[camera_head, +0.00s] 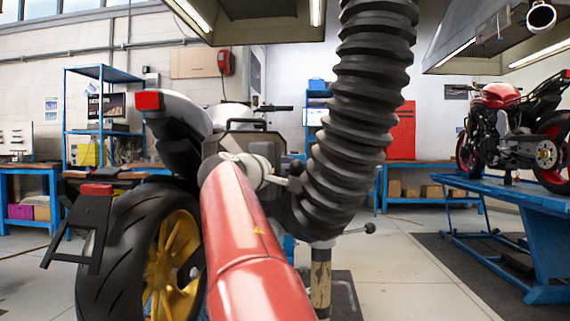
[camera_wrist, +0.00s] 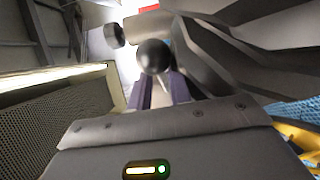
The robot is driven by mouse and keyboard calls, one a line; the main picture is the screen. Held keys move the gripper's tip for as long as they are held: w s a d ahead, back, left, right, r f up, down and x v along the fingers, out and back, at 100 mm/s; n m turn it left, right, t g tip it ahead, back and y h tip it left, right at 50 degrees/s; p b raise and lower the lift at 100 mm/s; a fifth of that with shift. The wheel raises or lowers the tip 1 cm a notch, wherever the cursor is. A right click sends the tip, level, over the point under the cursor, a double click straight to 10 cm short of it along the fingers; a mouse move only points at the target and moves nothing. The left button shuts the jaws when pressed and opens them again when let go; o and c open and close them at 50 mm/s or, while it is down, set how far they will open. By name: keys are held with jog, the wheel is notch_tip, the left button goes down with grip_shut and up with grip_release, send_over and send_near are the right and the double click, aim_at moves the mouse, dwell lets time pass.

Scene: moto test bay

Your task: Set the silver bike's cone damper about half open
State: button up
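The silver bike (camera_head: 185,112) stands left of centre in the head view, with a gold rear wheel. A thick black ribbed hose (camera_head: 362,95) hangs beside it and curves down to its end behind my arm. A damper lever with a dark ball knob (camera_head: 369,228) sticks out to the right below the hose. In the wrist view my gripper (camera_wrist: 163,88) has two parted purple-grey fingers. A black ball knob (camera_wrist: 153,56) shows at their tips, overlapping them; contact cannot be told. In the head view my red arm hides the gripper and most of the cone.
A red bike (camera_head: 500,115) stands on a blue lift (camera_head: 530,200) at right. Blue shelving (camera_head: 100,105) and benches line the back. A grey hood (camera_head: 250,22) hangs overhead. The floor right of the hose (camera_head: 385,270) is clear.

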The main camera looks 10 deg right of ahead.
jog(key=shift+w, duration=0.1)
grip_shut()
